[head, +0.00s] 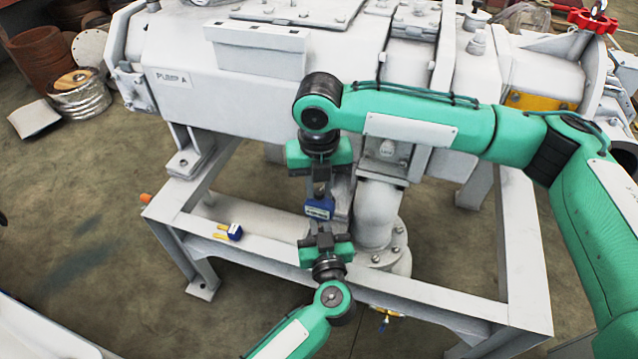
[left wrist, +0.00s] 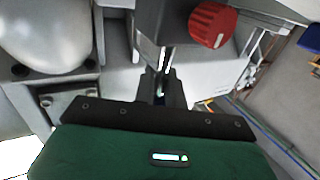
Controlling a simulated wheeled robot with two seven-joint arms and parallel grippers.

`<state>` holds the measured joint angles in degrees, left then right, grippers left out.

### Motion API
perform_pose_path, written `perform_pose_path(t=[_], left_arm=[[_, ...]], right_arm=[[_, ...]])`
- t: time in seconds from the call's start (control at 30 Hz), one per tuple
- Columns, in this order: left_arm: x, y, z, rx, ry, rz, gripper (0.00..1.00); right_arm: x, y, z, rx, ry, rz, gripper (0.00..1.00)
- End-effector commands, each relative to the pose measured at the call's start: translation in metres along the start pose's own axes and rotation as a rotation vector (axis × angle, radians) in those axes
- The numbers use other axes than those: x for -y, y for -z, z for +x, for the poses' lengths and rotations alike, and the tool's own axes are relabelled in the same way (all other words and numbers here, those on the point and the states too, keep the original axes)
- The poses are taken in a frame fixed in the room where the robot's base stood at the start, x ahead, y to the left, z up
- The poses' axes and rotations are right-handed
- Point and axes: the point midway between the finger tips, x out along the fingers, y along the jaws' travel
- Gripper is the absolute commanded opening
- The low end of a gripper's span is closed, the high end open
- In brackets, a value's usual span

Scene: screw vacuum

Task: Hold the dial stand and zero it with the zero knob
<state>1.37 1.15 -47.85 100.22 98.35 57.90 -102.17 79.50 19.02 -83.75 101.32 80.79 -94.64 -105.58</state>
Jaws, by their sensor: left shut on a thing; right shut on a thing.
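A small blue block with a pale label (head: 319,208), which appears to be the dial stand, sits between my two grippers above the frame's front rail. My left gripper (head: 323,233) comes from below and is shut on its near side. My right gripper (head: 320,182) comes from above and is shut on a small part at the block's far side, apparently the zero knob. That knob is mostly hidden by the fingers. In the left wrist view, the left gripper (left wrist: 160,90) points toward a grey body. The dial face is not readable.
A red knob with a white mark (left wrist: 209,23) is close in the left wrist view. A blue and yellow part (head: 230,232) lies on the white frame (head: 262,262). A white flanged pipe (head: 376,215) stands just right of the grippers. The large pump (head: 190,65) is behind.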

Motion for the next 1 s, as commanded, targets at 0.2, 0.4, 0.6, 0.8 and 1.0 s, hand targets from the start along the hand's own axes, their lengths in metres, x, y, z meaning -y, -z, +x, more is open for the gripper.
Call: perform_pose_path(t=[0.2, 0.4, 0.6, 0.8, 1.0], left_arm=[[0.0, 0.0, 0.0, 0.0, 0.0, 0.0, 0.0], [0.0, 0.0, 0.0, 0.0, 0.0, 0.0, 0.0], [0.0, 0.0, 0.0, 0.0, 0.0, 0.0, 0.0], [0.0, 0.0, 0.0, 0.0, 0.0, 0.0, 0.0], [0.0, 0.0, 0.0, 0.0, 0.0, 0.0, 0.0]], right_arm=[[0.0, 0.0, 0.0, 0.0, 0.0, -0.001, 0.43], [0.0, 0.0, -0.001, 0.0, 0.0, -0.001, 0.43], [0.0, 0.0, -0.022, 0.002, -0.001, -0.002, 0.43], [0.0, -0.001, -0.065, 0.004, -0.002, -0.002, 0.43], [0.0, -0.001, -0.102, 0.002, -0.001, -0.001, 0.43]])
